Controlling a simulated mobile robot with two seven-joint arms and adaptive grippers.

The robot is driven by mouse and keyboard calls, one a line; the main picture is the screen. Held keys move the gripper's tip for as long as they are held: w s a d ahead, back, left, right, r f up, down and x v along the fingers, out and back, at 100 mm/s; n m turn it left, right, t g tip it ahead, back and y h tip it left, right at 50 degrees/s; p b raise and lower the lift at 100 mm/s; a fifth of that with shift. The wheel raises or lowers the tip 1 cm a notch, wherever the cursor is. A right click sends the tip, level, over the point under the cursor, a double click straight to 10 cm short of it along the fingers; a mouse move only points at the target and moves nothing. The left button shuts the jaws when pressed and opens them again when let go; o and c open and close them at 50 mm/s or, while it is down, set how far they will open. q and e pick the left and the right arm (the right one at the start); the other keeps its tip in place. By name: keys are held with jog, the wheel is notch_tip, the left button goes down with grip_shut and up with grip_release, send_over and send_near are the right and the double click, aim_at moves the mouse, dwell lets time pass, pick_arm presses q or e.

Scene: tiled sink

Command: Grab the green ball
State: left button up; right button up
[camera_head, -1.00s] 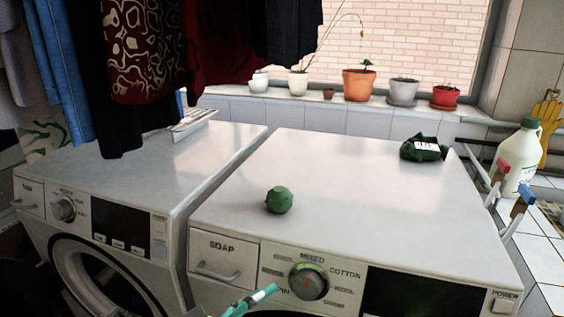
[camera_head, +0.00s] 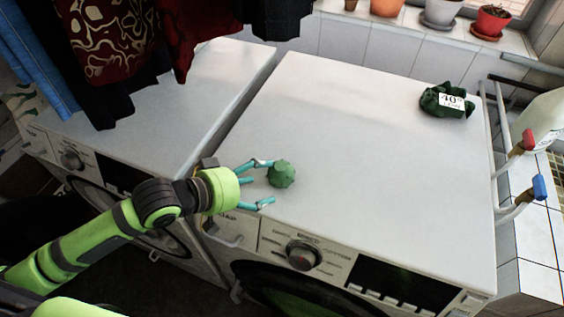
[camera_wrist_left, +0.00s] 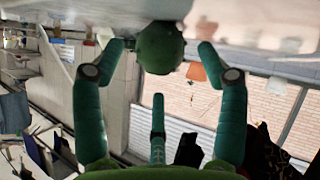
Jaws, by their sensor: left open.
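The green ball (camera_head: 282,174) is small and knobbly and rests on the white top of the right-hand washing machine, close to its front left corner. My left gripper (camera_head: 265,183) comes in from the left with its teal fingers spread just beside the ball. In the left wrist view the ball (camera_wrist_left: 160,47) lies between and slightly beyond the tips of the open fingers (camera_wrist_left: 163,48). I cannot tell whether a finger touches it. My right gripper does not show.
A dark green bundle with a white label (camera_head: 447,100) lies at the machine's far right corner. Red and blue taps (camera_head: 534,165) stand off the right edge. Clothes (camera_head: 120,50) hang over the left machine. The middle of the right machine top (camera_head: 370,140) is clear.

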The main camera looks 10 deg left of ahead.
aim_at(271, 173)
pick_arm(q)
jog(key=shift+w+d+r+p, duration=0.25)
jog(key=shift+d+p, duration=0.05)
jog(key=shift+d, duration=0.05)
jog(key=x, duration=0.2)
jog(key=p+x, duration=0.1)
jog(key=x, duration=0.1)
jog(key=shift+w+a+r, duration=0.2)
jog(key=shift+w, duration=0.1)
jog(key=shift+w+d+f, duration=0.2)
jog(key=shift+w+f, duration=0.05)
jog(key=shift+f, duration=0.05)
jog(key=shift+s+r, duration=0.1)
jog(key=shift+s, duration=0.1)
jog(key=c, duration=0.7)
jog(key=shift+w, duration=0.1)
jog(key=shift+c, duration=1)
